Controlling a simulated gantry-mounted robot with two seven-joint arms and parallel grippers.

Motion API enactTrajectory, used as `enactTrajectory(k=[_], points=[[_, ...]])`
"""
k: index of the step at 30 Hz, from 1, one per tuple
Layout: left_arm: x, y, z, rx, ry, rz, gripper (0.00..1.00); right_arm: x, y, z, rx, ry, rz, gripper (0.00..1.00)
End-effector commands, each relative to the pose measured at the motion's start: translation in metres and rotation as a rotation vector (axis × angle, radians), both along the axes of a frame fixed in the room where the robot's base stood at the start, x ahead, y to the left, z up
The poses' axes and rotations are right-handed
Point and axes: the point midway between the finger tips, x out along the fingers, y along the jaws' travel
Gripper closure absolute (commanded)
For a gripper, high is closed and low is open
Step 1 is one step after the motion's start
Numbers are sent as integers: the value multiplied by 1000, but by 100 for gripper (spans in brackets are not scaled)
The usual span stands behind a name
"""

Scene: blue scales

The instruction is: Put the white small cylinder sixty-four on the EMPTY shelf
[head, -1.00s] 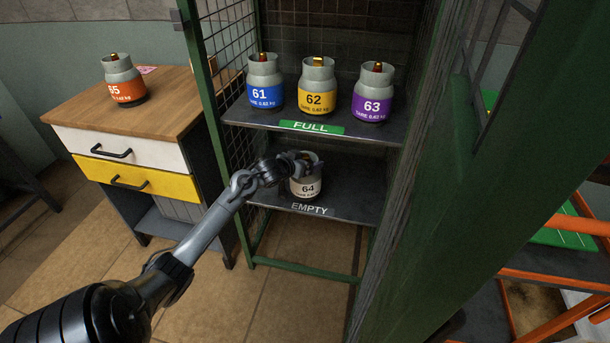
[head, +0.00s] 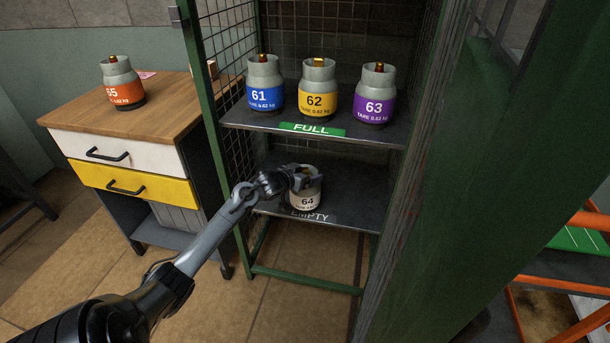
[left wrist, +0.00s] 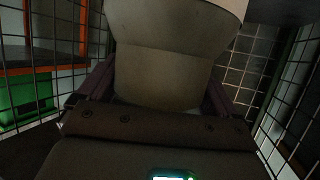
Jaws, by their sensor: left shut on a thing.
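The white small cylinder 64 (head: 306,200) is upright at the front of the lower shelf, the EMPTY shelf (head: 352,205). Its base appears to be at or just above the shelf surface; I cannot tell if it touches. My left gripper (head: 303,178) is shut on the cylinder's upper part, reaching in from the left. In the left wrist view the pale cylinder (left wrist: 165,75) fills the middle, between the fingers. The cylinder partly covers the EMPTY label (head: 318,217). My right gripper is in neither view.
The FULL shelf (head: 265,124) above holds the blue 61 (head: 264,92), yellow 62 (head: 317,98) and purple 63 (head: 374,103) cylinders. Green frame posts and mesh bound the cage. An orange cylinder 65 (head: 122,88) stands on the wooden cabinet (head: 160,112) at left. The EMPTY shelf is clear behind and right.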

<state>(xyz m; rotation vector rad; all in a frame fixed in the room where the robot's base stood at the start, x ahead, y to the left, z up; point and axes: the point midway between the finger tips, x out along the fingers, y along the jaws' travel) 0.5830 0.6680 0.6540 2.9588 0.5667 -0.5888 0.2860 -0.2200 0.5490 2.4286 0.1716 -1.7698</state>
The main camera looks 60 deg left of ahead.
Motion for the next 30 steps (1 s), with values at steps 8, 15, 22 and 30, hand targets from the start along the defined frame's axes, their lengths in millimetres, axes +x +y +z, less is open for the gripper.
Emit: enactTrajectory(k=[8,15,22,30], points=[[0,0,-3,0,0,0,0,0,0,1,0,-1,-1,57],[0,0,1,1,-1,0,0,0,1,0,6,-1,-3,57],[-21,-9,13,1,2,-1,0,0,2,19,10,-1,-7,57],[-64,-26,32,-2,2,0,0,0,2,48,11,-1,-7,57]])
